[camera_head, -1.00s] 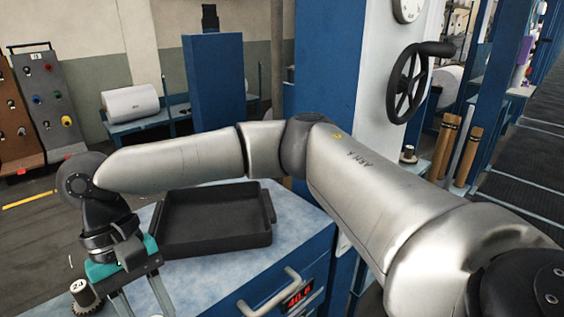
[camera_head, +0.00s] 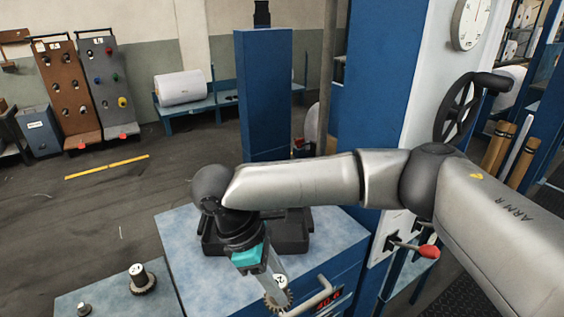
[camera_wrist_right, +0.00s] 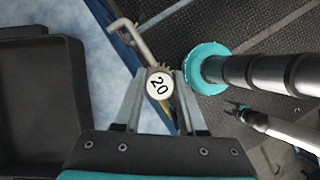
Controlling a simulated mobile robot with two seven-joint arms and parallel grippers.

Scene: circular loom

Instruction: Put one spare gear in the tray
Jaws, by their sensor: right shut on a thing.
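My right gripper (camera_head: 276,290) is shut on a spare gear (camera_head: 279,298), a dark toothed wheel with a pale round cap. The gear is held near the drawer handle at the front of the blue cabinet. The black tray (camera_head: 293,240) lies on the cabinet top behind my right arm, which hides part of it. The tray also shows at the left of the right wrist view (camera_wrist_right: 72,100), apart from the gear. My left gripper is not identifiable.
Another gear (camera_head: 142,281) and a smaller one (camera_head: 84,309) stand on a lower blue top (camera_head: 110,292) at left. The drawer handle (camera_head: 312,301) and a red-knobbed lever (camera_head: 428,251) stick out at right. Bare cabinet top (camera_head: 185,240) lies left of the tray.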

